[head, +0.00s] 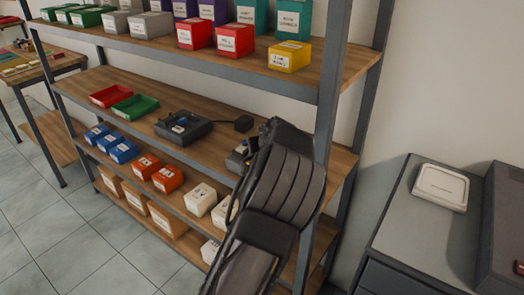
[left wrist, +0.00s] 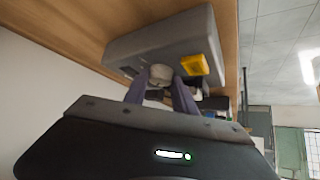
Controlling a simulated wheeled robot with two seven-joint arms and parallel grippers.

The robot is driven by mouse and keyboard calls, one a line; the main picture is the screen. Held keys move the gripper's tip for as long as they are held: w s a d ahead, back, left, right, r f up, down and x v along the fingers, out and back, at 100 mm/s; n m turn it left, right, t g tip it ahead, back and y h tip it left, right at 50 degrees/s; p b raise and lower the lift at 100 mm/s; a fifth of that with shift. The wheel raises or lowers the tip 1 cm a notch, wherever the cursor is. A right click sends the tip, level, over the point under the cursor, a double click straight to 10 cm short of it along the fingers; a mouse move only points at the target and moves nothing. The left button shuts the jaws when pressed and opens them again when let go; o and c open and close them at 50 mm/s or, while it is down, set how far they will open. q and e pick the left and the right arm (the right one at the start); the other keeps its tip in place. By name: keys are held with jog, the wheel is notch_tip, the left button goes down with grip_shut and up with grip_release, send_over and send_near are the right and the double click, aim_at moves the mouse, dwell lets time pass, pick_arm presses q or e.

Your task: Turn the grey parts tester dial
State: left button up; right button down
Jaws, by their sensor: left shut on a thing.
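In the left wrist view, the grey parts tester (left wrist: 165,38) shows as a grey box against a wooden shelf board, seen from a tilted angle. Its round grey dial (left wrist: 160,73) sits between the two fingers of my left gripper (left wrist: 161,82), which is shut on it. A yellow part (left wrist: 193,65) is beside the dial on the same face. In the head view, my arm covers most of the tester; a small part of it (head: 236,160) shows on the middle shelf left of the arm. The dial and fingertips are hidden there. My right gripper is not in view.
Labelled bins fill the shelves above and below. A rack upright (head: 332,70) is close to my arm.

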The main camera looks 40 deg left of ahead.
pick_arm(q)
grip_shut()
jog(key=shift+f, duration=0.1)
jog(key=shift+s+a+f+m+t+h+b, duration=0.1)
jog(key=shift+m+t+h+b, duration=0.15)
jog(key=shift+m+b, duration=0.2)
jog(key=shift+s+a+f+m+t+h+b, duration=0.1)
jog(key=shift+m+t+h+b, duration=0.15)
jog(key=shift+m+b, duration=0.2)
jog(key=shift+m, duration=0.3)
jog(key=shift+d+r+m+t+h+b, duration=0.1)
jog(key=shift+r+m+t+h+b, duration=0.1)
jog(key=shift+m+t+h+b, duration=0.15)
jog(key=o, duration=1)
grip_release()
